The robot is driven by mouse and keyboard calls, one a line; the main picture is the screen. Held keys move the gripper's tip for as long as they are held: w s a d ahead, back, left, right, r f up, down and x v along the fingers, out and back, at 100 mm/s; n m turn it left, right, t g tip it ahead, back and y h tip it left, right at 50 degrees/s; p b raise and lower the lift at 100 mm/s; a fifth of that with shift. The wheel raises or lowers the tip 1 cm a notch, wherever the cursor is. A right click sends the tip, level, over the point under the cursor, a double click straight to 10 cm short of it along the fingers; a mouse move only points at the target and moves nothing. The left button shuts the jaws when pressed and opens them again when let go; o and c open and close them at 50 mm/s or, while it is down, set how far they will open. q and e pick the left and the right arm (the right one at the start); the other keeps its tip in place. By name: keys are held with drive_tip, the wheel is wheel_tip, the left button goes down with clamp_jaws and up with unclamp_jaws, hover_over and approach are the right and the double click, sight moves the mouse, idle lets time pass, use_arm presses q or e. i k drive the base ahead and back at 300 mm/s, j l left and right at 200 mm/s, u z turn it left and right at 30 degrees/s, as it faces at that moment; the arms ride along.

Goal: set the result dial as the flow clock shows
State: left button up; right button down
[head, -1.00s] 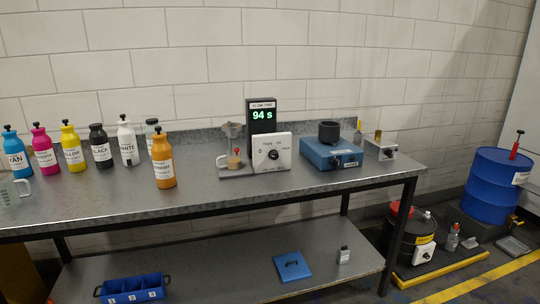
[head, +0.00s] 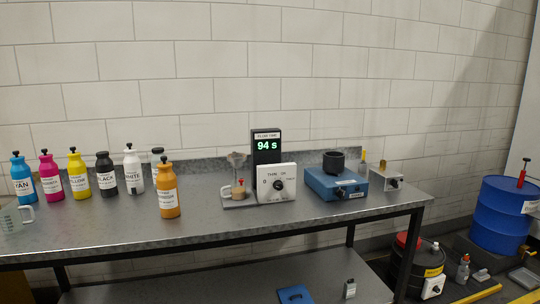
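The flow clock (head: 266,147) is a black upright box at the back of the bench, with green digits reading 94 s. In front of it stands a white panel with the result dial (head: 278,185), a round black knob. Printed marks around the knob include a 0 at its left, THIN and what looks like OK above, and a small word at its right. The knob's exact pointing is too small to tell. Neither of my grippers is in view.
A flow cup on a stand (head: 237,178) is left of the dial panel. A blue device with a black pot (head: 335,183) is at its right. An orange bottle (head: 168,195) and a row of several ink bottles stand further left. The bench's front strip (head: 270,218) is clear.

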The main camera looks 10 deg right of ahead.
sight(278, 184)
drive_tip(key=i+l, duration=0.15)
drive_tip(key=l, duration=0.4)
drive_tip(key=i+l+u, duration=0.15)
drive_tip(key=l, duration=1)
drive_tip(key=i+l+u, duration=0.1)
drive_tip(key=l, duration=0.5)
drive_tip(key=i+l+u, duration=0.1)
drive_tip(key=l, duration=0.5)
